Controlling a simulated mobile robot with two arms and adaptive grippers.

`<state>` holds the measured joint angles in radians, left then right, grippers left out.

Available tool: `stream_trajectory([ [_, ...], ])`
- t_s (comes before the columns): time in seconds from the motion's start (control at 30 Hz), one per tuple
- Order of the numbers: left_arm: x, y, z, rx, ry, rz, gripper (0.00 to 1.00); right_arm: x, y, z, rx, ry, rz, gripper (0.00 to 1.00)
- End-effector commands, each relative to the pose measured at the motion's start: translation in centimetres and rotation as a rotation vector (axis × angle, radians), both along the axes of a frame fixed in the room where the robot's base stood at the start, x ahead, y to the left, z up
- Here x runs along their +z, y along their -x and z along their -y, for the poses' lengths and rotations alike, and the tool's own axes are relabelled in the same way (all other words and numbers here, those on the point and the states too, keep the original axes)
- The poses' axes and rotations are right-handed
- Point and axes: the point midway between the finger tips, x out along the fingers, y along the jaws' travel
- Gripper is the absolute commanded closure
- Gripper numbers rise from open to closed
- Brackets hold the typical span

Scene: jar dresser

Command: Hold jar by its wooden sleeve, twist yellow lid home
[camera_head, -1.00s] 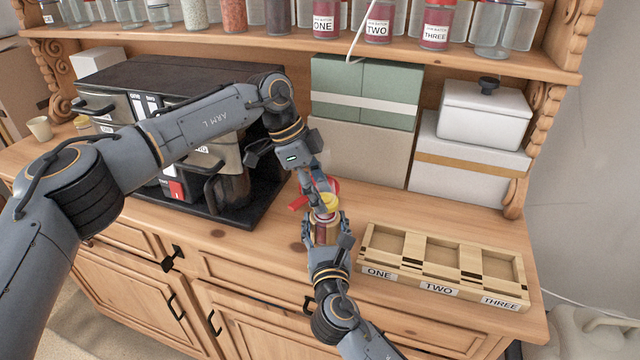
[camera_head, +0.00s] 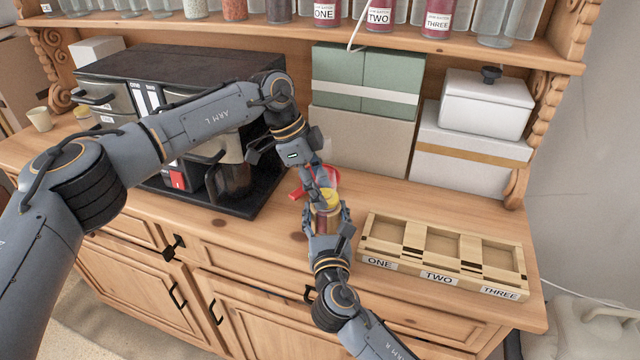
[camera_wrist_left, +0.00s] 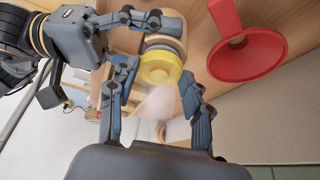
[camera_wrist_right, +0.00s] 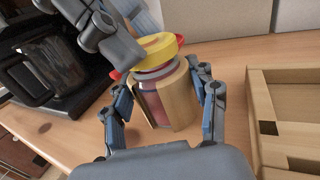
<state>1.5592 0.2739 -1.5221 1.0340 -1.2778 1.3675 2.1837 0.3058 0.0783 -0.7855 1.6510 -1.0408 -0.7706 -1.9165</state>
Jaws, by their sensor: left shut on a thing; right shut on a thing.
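The jar stands upright on the dresser top, a wooden sleeve (camera_wrist_right: 178,98) around its glass and dark red contents showing through a gap. The yellow lid (camera_wrist_right: 158,50) sits on the jar's mouth and looks slightly tilted in the right wrist view; it also shows in the left wrist view (camera_wrist_left: 160,67). My left gripper (camera_head: 322,190) reaches down from above, its fingers shut on the lid. My right gripper (camera_wrist_right: 165,105) is shut on the sleeve, one finger on each side. Its fingers partly hide the jar in the head view. I cannot tell how far the lid is threaded.
A red funnel (camera_wrist_left: 250,55) lies close behind the jar. A wooden tray (camera_head: 440,272) with slots labelled ONE, TWO and THREE is to the right. A black coffee machine (camera_head: 180,65) stands left, boxes (camera_head: 365,145) behind. Labelled jars (camera_head: 380,15) stand on the shelf above.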

Motion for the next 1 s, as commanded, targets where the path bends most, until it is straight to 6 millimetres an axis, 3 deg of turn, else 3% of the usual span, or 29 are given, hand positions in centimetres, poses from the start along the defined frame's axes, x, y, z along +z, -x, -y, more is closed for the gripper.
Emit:
stream_trajectory([
  [1.0, -1.1, 0.0, 0.0, -0.002, 0.001, 0.001, 0.66, 0.0, 0.0, 0.0, 0.000, 0.000, 0.001, 1.00],
])
